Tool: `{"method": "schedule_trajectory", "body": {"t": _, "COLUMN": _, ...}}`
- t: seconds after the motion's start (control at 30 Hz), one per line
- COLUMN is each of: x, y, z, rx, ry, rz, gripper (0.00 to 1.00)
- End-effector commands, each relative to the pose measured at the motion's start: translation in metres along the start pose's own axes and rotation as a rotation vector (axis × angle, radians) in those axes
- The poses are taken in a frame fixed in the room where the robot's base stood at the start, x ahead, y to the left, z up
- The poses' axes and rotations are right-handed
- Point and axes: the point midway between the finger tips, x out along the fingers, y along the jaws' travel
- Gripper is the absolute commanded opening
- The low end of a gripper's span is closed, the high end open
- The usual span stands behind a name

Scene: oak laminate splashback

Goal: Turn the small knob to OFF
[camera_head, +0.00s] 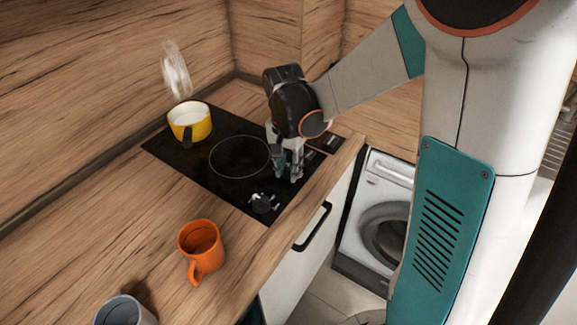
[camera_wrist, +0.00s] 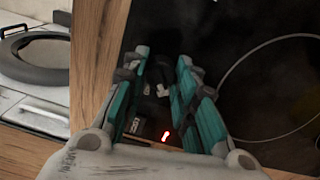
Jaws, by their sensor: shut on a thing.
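My gripper (camera_head: 290,172) points down at the front right of the black hob (camera_head: 215,178). In the wrist view its teal fingers (camera_wrist: 166,88) stand on either side of the small knob (camera_wrist: 162,91), shut on it. The knob is mostly hidden between the fingers and its pointer direction cannot be read. In the head view the gripper covers it. Another dark knob (camera_head: 262,203) with white marks around it sits at the hob's front corner, clear of my gripper. A red light (camera_wrist: 165,136) glows on the hob near the fingers.
A yellow pot (camera_head: 190,122) with white contents steams on the hob's back left. An orange mug (camera_head: 200,247) and a grey cup (camera_head: 124,313) stand on the wooden worktop (camera_head: 120,215). A washing machine (camera_head: 382,215) is below at the right. Wooden walls close off the back.

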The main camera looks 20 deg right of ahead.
Motion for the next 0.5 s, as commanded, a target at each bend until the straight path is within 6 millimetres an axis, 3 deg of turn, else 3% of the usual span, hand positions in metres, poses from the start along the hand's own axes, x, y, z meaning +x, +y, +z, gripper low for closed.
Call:
{"method": "schedule_trajectory", "body": {"t": 0.27, "x": -0.0004, "y": -0.0003, "z": 0.0, "rx": -0.077, "ry": 0.004, "rz": 0.0, "gripper": 0.03}}
{"method": "schedule_trajectory", "body": {"t": 0.5, "x": -0.0008, "y": -0.0004, "z": 0.0002, "rx": -0.252, "ry": 0.012, "rz": -0.001, "gripper": 0.03}}
